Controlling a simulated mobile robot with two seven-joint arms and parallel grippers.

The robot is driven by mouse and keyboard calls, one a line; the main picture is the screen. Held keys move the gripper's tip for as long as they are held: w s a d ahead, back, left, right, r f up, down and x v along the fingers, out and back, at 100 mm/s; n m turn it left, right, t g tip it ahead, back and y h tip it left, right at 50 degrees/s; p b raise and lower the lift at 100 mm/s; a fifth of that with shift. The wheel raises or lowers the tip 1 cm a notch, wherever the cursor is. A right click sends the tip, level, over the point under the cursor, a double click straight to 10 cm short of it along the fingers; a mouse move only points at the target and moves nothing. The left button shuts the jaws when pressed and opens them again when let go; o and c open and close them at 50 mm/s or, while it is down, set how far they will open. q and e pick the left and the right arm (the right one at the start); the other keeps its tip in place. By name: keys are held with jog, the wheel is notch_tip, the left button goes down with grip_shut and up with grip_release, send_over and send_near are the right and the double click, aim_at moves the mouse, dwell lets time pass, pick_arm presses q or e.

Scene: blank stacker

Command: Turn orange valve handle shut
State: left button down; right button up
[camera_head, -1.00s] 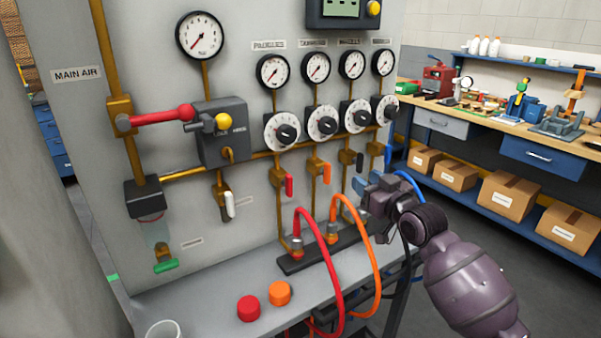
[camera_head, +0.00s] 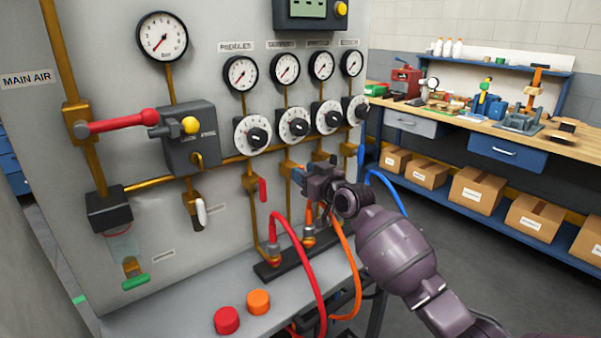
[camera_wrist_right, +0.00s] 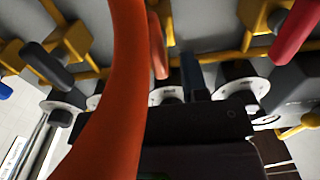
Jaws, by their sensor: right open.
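The orange valve handle (camera_wrist_right: 157,45) is on a brass valve in the right wrist view, between the red handle and the black handle. In the head view my right gripper (camera_head: 299,175) is in front of that valve and mostly covers the handle. In the right wrist view one blue finger (camera_wrist_right: 190,78) is beside the orange handle, with a small gap between them in the picture. The gripper is open; I cannot tell whether it touches the handle. A thick orange hose (camera_wrist_right: 118,95) hides the other finger. My left gripper is out of view.
A red valve handle (camera_head: 263,190) is close on the left. The orange hose (camera_head: 350,258) and red hose (camera_head: 304,250) loop below my right gripper. Regulator knobs (camera_head: 294,124) sit above. Red cap (camera_head: 227,320) and orange cap (camera_head: 259,302) are on the ledge.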

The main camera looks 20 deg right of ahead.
jog(key=shift+x, duration=0.95)
jog(key=shift+c, duration=0.5)
grip_shut()
